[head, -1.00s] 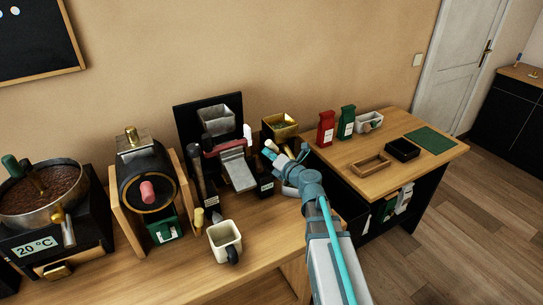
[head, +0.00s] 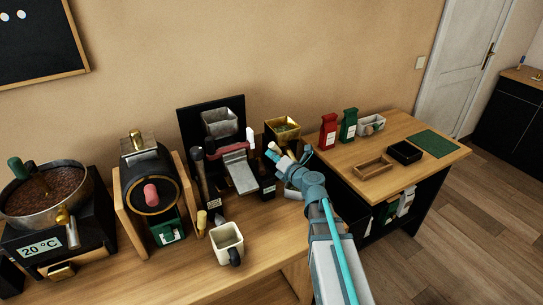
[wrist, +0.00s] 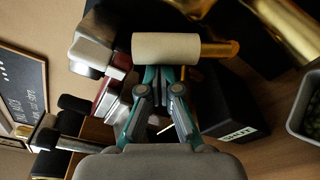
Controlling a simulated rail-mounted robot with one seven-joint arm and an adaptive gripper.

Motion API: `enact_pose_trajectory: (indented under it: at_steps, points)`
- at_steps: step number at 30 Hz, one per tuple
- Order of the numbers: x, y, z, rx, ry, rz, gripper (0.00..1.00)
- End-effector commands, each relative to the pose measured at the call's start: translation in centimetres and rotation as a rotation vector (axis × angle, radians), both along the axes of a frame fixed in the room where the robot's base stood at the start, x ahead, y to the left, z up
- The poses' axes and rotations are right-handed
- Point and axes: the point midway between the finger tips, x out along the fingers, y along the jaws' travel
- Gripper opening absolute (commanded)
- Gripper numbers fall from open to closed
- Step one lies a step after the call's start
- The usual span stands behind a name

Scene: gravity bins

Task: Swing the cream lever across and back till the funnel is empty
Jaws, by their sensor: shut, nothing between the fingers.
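The cream lever (wrist: 165,47) is a short cream cylinder on a brass rod; it lies across the top of the wrist view. It also shows in the head view (head: 272,147), just beyond my fingers. My gripper (wrist: 163,72) is shut and empty, its fingertips close against the lever's near side; I cannot tell if they touch. In the head view my gripper (head: 280,157) is in front of the black stand under the brass funnel (head: 283,134). The funnel is open-topped, with some greenish material visible inside. Its outlet is hidden.
Left of my gripper stands a press with a grey hopper (head: 220,124), a red arm and a white handle (head: 250,137). A cream mug (head: 227,241) stands in front. Red (head: 328,131) and green bags (head: 348,125) stand on the right table. A black labelled box (wrist: 228,105) is near my fingers.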

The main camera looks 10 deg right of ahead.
Motion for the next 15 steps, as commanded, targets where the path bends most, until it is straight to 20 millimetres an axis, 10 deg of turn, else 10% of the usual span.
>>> enact_pose_trajectory:
  at_steps: [15]
  points:
    - [0.4, -1.3, 1.7, 0.000, 0.000, -0.002, 0.00]
